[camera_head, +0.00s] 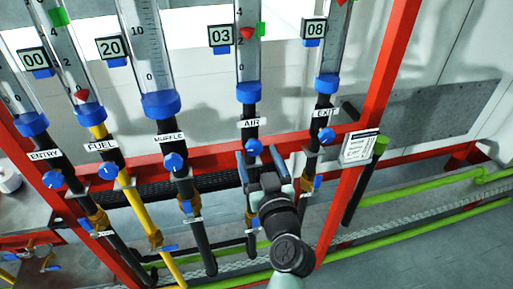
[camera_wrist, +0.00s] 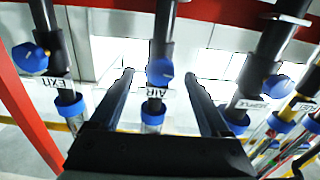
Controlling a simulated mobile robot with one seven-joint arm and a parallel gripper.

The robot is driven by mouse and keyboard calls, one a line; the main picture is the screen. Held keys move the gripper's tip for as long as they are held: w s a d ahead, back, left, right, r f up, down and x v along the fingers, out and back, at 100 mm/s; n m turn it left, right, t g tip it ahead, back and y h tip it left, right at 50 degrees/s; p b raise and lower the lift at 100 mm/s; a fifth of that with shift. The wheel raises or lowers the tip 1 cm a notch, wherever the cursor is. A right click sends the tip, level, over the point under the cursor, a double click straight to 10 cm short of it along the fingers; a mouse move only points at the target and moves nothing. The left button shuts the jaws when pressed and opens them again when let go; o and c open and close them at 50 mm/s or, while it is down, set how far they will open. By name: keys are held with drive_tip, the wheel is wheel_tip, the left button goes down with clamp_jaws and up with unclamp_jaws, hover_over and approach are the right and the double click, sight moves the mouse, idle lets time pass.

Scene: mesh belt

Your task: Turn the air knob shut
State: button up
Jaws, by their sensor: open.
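The blue air knob (camera_head: 253,147) sits on the black pipe below the AIR label (camera_head: 250,123). My gripper (camera_head: 260,157) is open just below and in front of it. In the wrist view the air knob (camera_wrist: 160,72) appears between the two spread fingertips, with a gap on each side, and neither finger visibly touches it. The AIR label shows upside down there (camera_wrist: 156,92). Above the label in the head view, the air tube (camera_head: 248,45) holds a red float, and its plate reads 03. The pipe just below the knob is partly hidden by my gripper.
The exit knob (camera_head: 326,135) is to the right and the muffle knob (camera_head: 174,161) to the left, both blue. The fuel knob (camera_head: 108,171) and entry knob (camera_head: 52,179) are farther left. A red frame post (camera_head: 375,90) stands at the right. Lower blue-handled valves hang below the knobs.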

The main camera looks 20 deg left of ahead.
drive_tip(key=shift+x, duration=0.75)
clamp_jaws()
drive_tip(key=shift+f+m, duration=0.1)
drive_tip(key=shift+m, duration=0.3)
